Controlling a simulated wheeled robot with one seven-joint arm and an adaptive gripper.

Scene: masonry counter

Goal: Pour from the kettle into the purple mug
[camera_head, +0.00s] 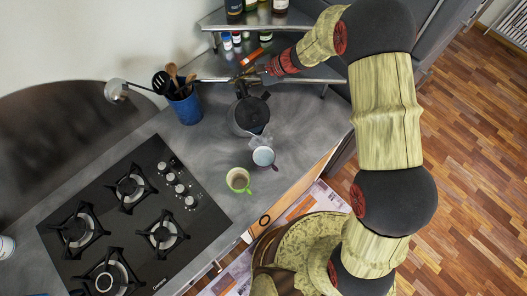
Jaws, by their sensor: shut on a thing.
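The dark grey kettle (246,119) is at the back middle of the counter, with its black top facing my camera. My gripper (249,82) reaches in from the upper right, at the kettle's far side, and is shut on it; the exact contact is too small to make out. The purple mug (264,157) stands upright just in front of the kettle, its pale inside showing. A greyish translucent patch lies between the kettle and this mug's rim; I cannot tell whether it is the spout or liquid. A green mug (238,180) stands to the front left of the purple one.
A blue utensil holder (186,107) stands left of the kettle. A black gas hob (134,215) fills the front left counter. Shelves with bottles and jars (236,40) stand behind the gripper. The counter edge runs close to the right of the mugs.

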